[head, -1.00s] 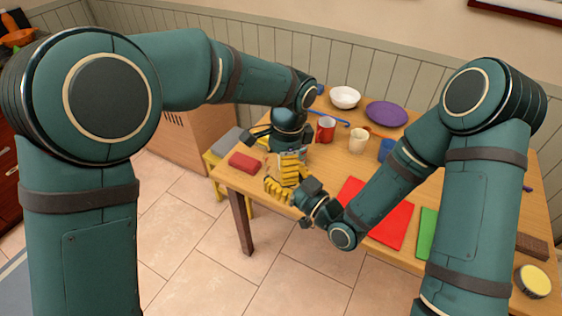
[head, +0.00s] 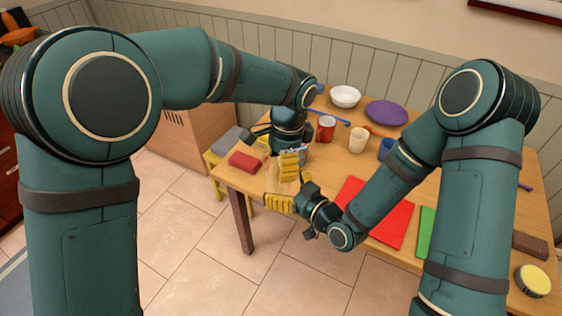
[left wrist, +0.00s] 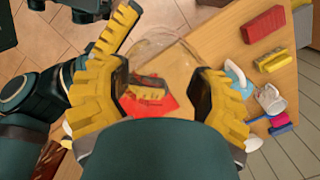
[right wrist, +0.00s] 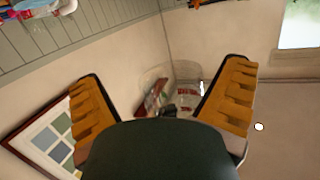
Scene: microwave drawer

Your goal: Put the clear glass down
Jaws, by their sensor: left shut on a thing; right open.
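The clear glass (left wrist: 158,45) shows in the left wrist view as a faint see-through round outline between the yellow fingers. My left gripper (head: 290,165) is shut on it above the near left part of the wooden table. In the head view the glass is too faint to outline, and the fingers partly hide that spot. My right gripper (head: 290,198) is open, just below and in front of the left one, near the table's front edge. Its fingers also show spread apart in the right wrist view (right wrist: 165,95), with a faint see-through shape between them.
A red block (head: 245,162) lies on the table's left end. A red mug (head: 326,126), a cream cup (head: 358,140) and a blue cup (head: 386,149) stand further right. Behind are a white bowl (head: 345,96) and purple plate (head: 386,112). A red mat (head: 378,212) lies in front.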

